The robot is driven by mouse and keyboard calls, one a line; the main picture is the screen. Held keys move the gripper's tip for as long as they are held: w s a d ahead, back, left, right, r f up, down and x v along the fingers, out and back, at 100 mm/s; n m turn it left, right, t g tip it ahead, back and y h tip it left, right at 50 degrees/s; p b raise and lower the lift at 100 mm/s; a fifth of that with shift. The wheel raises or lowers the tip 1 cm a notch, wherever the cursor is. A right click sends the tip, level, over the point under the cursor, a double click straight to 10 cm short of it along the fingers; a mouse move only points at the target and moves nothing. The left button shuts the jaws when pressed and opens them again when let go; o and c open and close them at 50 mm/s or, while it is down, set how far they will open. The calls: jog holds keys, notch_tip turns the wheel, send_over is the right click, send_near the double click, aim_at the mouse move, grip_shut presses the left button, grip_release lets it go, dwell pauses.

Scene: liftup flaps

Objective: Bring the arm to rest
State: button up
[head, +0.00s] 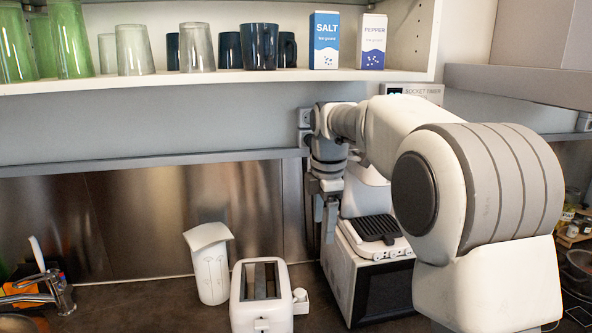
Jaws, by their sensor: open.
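My arm reaches in from the right and bends down at the wrist under the open shelf. My gripper (324,219) points down in front of the steel back wall, just left of the coffee machine (366,262). Its fingers are small and partly dark in the picture, and I see nothing held between them. The gripper is open. It hangs above and behind the white toaster (262,300). My large white and grey arm links hide part of the right side of the counter.
A shelf (200,79) above holds glasses, dark mugs, a salt box (323,40) and a pepper box (372,42). A tap (50,285) is at far left. The counter between tap and pitcher is clear.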

jog(key=s+d+r+m+t, duration=0.1)
jog(key=s+d+r+m, duration=0.25)
jog(key=s+m, duration=0.4)
jog(key=s+d+f+m+t, duration=0.1)
jog(key=s+d+f+m, duration=0.1)
jog(key=s+m, duration=0.4)
jog(key=s+d+f+m+t, duration=0.2)
jog(key=s+m, duration=0.5)
jog(key=s, duration=1)
jog(key=shift+s+d+f, duration=0.15)
jog(key=shift+d+f, duration=0.1)
jog(key=shift+f, duration=0.2)
